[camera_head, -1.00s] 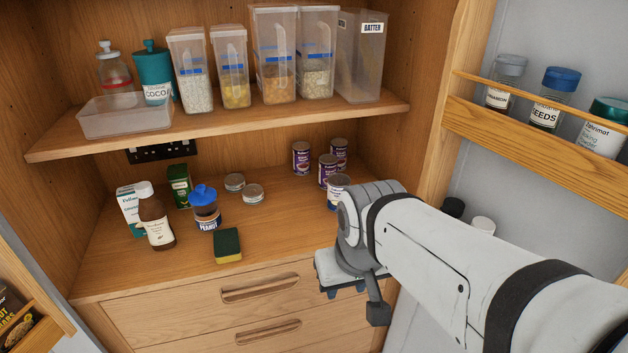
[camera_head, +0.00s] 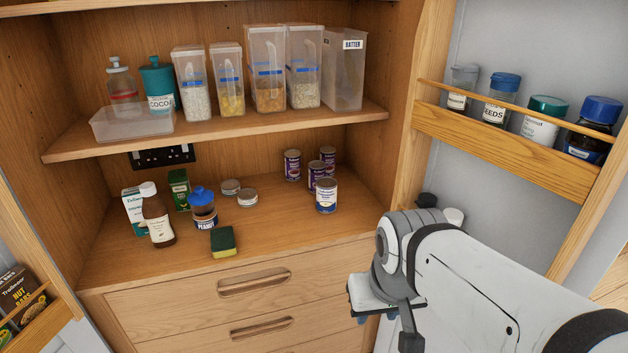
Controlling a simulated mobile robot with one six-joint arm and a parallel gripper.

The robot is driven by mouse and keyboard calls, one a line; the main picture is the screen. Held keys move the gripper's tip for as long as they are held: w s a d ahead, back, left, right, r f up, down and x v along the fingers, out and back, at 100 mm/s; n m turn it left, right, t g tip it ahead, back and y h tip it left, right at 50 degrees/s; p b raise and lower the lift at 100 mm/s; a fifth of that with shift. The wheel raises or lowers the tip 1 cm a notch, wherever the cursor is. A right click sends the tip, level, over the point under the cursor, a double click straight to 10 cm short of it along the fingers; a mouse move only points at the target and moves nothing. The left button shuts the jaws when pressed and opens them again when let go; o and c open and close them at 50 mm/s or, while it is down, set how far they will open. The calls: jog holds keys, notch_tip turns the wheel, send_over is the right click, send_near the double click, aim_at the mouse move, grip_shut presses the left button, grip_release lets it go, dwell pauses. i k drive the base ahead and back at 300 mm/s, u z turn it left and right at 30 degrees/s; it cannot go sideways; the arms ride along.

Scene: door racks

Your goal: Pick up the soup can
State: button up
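Several upright cans stand together at the right of the lower shelf; their labels are too small to read, so I cannot tell for sure which is the soup can. The front can (camera_head: 327,196) has a white and blue label and is fully visible. Behind it are purple-labelled cans, one at the left (camera_head: 292,165), one in the middle (camera_head: 316,176) and one at the back (camera_head: 328,157). My gripper (camera_head: 366,318) is in front of the drawers, lower and to the right of the cans, apart from them. Its fingers are mostly hidden under my wrist.
The upper shelf (camera_head: 225,131) overhangs the cans. A peanut jar (camera_head: 203,208), brown bottle (camera_head: 157,216), sponge (camera_head: 223,242) and two small tins (camera_head: 247,197) stand left. The right door rack (camera_head: 510,145) holds jars. The shelf front before the cans is clear.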

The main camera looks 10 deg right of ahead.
aim_at(327, 186)
jog(key=i, duration=1)
